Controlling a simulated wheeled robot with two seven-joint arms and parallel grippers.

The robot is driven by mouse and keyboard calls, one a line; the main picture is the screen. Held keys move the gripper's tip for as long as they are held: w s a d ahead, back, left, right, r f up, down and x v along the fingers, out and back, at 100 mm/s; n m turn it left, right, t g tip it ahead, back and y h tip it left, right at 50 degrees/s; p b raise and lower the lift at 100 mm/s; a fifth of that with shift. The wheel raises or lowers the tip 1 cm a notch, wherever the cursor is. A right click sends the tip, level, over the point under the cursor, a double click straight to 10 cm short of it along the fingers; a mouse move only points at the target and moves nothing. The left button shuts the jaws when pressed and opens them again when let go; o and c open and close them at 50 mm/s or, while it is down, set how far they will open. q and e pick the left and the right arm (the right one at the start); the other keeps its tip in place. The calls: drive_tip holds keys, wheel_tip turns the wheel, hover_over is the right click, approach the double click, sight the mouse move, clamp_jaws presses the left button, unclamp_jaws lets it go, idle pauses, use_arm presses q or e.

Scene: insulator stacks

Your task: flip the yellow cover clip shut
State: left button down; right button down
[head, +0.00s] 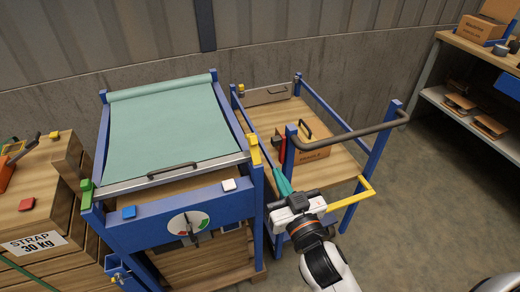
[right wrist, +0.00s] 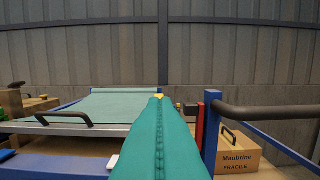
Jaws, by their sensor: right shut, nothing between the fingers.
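The yellow cover clip (head: 254,150) stands upright at the front right corner post of the blue frame, beside the end of the metal bar on the teal cover (head: 165,125). My right gripper (head: 279,170) is shut and empty, its teal fingers just right of and below the clip, with a small gap in the head view. In the right wrist view the shut fingers (right wrist: 159,100) point forward, and a small yellow patch shows at their tips; I cannot tell whether it is the clip or whether they touch. My left gripper is not in view.
A green clip (head: 86,193) is at the frame's left post. A blue-framed cart with a dark handle bar (head: 355,134) and a cardboard box (head: 312,150) stands close right of the gripper. A dial (head: 188,223) is on the front panel. Open floor lies right.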

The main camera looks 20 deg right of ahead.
drive_tip(key=p, duration=0.2)
approach(253, 136)
wheel_tip(253, 136, up, 3)
drive_tip(key=w, duration=0.3)
drive_tip(key=w+f, duration=0.2)
drive_tip(key=shift+w+f, duration=0.25)
drive_tip(key=shift+w, duration=0.15)
